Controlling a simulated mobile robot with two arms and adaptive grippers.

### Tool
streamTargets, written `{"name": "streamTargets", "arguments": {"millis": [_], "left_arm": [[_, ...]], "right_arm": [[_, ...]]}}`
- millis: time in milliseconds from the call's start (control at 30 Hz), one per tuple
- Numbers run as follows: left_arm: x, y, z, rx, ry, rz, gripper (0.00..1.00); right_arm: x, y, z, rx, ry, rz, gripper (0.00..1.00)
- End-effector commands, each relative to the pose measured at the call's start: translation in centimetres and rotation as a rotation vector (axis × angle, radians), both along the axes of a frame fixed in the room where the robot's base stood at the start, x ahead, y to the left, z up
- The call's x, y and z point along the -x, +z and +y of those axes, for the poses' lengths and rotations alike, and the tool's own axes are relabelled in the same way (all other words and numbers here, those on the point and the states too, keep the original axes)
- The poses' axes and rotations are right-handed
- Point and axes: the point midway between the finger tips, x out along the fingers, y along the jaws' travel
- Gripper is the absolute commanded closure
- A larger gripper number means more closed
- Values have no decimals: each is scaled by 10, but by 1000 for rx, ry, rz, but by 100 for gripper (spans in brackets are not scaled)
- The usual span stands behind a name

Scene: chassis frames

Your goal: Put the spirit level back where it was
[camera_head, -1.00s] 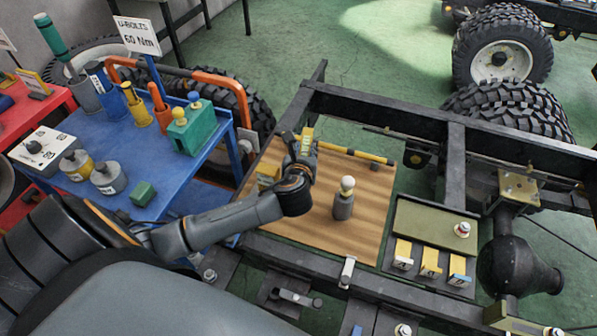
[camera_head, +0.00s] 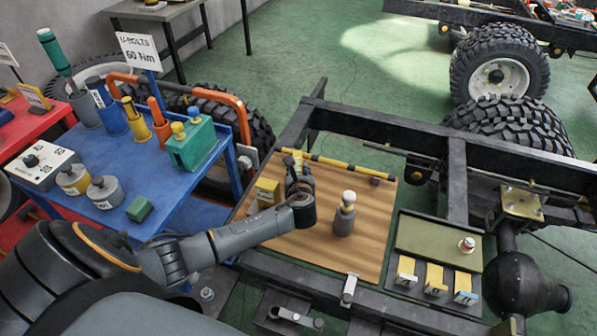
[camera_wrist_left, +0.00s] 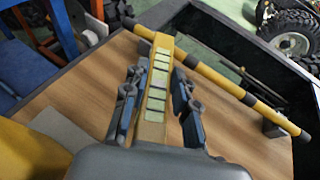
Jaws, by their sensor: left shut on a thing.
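The spirit level (camera_head: 297,160) is a slim yellow bar. In the left wrist view the spirit level (camera_wrist_left: 157,80) shows a row of several pale green windows, pointing away from me. My left gripper (camera_head: 298,172) is shut on it; in the left wrist view the fingers (camera_wrist_left: 155,100) sit on both its sides. It is over the wooden board (camera_head: 300,245), its far end close to a yellow rod with black bands (camera_head: 335,167). I cannot tell whether it touches the board or the rod. My right gripper is not in view.
A grey peg with a pale knob (camera_head: 344,218) stands on the board right of my gripper. A yellow block (camera_head: 266,192) is left of it. The dark chassis frame (camera_head: 400,130) borders the board. A tray (camera_head: 425,238) lies right, a blue cart (camera_head: 125,165) left.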

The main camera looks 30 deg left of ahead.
Motion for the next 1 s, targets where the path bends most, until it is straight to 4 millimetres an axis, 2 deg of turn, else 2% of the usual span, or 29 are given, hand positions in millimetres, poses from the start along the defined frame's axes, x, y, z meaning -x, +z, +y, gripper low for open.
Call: {"name": "streamTargets", "arguments": {"millis": [500, 533, 633, 1000], "left_arm": [[-1, -8, -1, 0, -3, -1, 100], [0, -9, -1, 1, -2, 0, 70], [0, -8, -1, 1, -2, 0, 50], [0, -4, 0, 1, -1, -2, 50]], "right_arm": [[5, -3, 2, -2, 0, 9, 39], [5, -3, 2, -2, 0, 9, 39], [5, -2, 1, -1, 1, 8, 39], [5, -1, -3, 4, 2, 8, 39]]}}
